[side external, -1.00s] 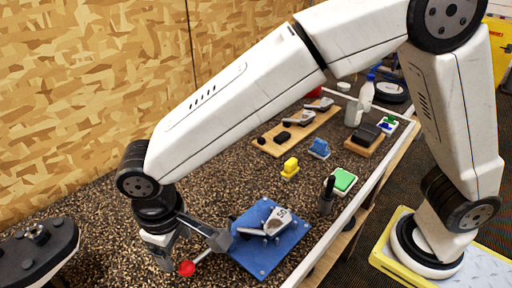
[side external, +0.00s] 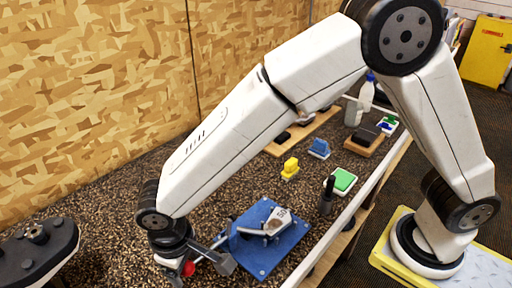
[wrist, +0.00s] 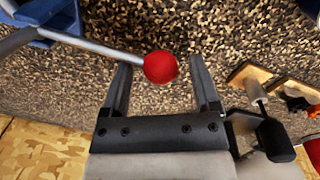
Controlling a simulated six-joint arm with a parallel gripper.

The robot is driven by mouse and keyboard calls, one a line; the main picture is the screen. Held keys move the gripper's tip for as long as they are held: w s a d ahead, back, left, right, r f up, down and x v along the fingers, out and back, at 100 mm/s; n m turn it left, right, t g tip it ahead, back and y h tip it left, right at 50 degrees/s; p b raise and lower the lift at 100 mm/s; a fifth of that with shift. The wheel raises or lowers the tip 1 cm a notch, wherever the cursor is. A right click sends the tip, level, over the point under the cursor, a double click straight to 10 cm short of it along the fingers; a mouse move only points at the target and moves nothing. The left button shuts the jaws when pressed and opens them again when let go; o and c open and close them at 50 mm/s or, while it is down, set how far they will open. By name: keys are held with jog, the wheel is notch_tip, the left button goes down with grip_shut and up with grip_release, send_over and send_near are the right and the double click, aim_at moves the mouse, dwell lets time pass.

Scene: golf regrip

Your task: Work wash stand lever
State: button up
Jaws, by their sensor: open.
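The lever is a grey rod (wrist: 95,47) ending in a red ball knob (wrist: 160,67). In the wrist view the rod runs left towards a blue part (wrist: 52,20) at the top left corner. In the side view the red knob (side external: 188,268) is low in the picture, left of a blue plate (side external: 262,262) that carries a grey club head (side external: 277,219). My gripper (wrist: 159,70) is open, with the knob between its two fingers in the picture and gaps on both sides. I cannot tell the depth. In the side view my gripper (side external: 202,270) is at the knob.
Beyond the plate are a yellow block (side external: 289,168), a blue block (side external: 318,148), a green pad (side external: 344,179) and a dark holder (side external: 326,202). A black device (side external: 35,260) stands at the lower left. The speckled top left of the yellow block is clear.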

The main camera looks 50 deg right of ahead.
grip_shut()
jog(key=shift+s+f, duration=0.15)
dwell(1.1)
